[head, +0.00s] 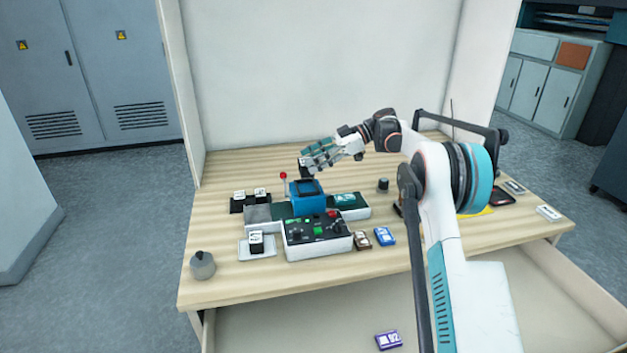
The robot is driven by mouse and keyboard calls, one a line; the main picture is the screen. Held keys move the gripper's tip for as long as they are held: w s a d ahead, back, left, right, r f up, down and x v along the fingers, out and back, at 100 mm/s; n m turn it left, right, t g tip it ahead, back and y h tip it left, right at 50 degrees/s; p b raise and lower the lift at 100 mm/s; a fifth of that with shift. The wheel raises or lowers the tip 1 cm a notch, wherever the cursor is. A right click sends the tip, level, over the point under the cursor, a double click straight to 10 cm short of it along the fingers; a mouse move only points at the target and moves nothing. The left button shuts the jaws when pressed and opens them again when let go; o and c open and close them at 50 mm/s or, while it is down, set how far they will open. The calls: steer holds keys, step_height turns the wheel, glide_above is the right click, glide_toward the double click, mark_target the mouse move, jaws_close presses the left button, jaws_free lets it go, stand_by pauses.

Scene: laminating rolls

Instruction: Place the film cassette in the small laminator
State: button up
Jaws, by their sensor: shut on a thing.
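My gripper (307,160) is raised over the table, above and just behind the blue housing. It is shut on a small dark block (306,171), which looks like the film cassette; the fingers hide part of it. The small laminator seems to be the machine with the blue housing (308,202), which has a dark recessed top, between a grey bed on the left and a green bed (347,201) on the right. The held block is close to the back edge of that top; I cannot tell whether they touch.
A control box (318,246) with buttons stands in front. Black-and-white blocks sit on a dark tray (237,208) and a pale tray (243,253) at left. Brown (362,241) and blue (384,237) cards lie right of the controls. A grey weight (202,266) is front left. An open drawer is below.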

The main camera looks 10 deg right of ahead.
step_height(320, 180, down, 6)
steer(key=shift+r+b, duration=0.15)
steer(key=shift+b, duration=0.6)
steer(key=o, duration=1.1)
steer(key=shift+o, duration=0.2)
steer(key=shift+r, duration=0.1)
steer(key=p+v, duration=0.3)
steer(key=v, duration=0.9)
steer(key=shift+p, duration=0.3)
